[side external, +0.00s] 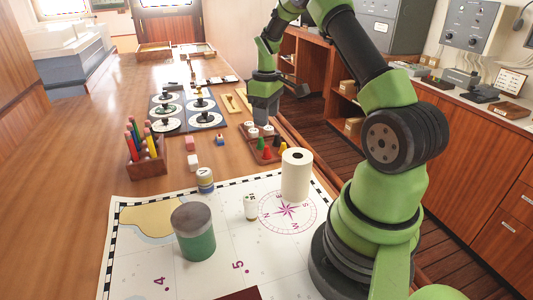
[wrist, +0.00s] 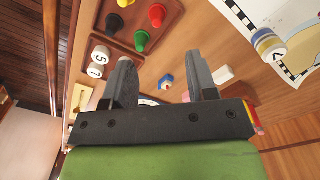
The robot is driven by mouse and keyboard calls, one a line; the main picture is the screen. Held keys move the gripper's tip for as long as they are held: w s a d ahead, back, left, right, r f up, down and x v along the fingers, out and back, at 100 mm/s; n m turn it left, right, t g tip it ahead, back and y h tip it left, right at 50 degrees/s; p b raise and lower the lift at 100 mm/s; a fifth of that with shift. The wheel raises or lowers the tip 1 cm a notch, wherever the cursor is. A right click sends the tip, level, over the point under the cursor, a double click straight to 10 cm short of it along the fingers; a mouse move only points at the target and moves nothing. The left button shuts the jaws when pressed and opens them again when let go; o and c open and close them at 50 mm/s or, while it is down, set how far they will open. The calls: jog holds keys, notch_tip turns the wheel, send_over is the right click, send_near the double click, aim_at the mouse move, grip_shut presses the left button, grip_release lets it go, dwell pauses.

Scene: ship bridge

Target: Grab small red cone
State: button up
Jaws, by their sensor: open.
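The small red cone (side external: 266,153) stands in a wooden tray among other small cones, at the tray's near side in the side view. In the wrist view the red cone (wrist: 156,14) is near the top edge, beside a green cone (wrist: 142,40) and a black cone (wrist: 114,22). My gripper (side external: 265,121) is over the far end of the tray, pointing down, apart from the red cone. In the wrist view my gripper (wrist: 159,60) has its two fingers spread wide with nothing held between them.
The tray (wrist: 172,16) also holds a yellow cone (side external: 282,147) and numbered white pieces (wrist: 98,62). A white paper roll (side external: 297,176) stands close by on the near side. A small blue-and-red block (side external: 220,139) and a pencil box (side external: 148,160) are left of the tray.

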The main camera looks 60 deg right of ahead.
send_over(267, 146)
notch_tip(267, 146, down, 5)
jog(key=shift+s+r, duration=0.1)
notch_tip(267, 146, down, 6)
jog(key=shift+r, duration=0.1)
grip_shut()
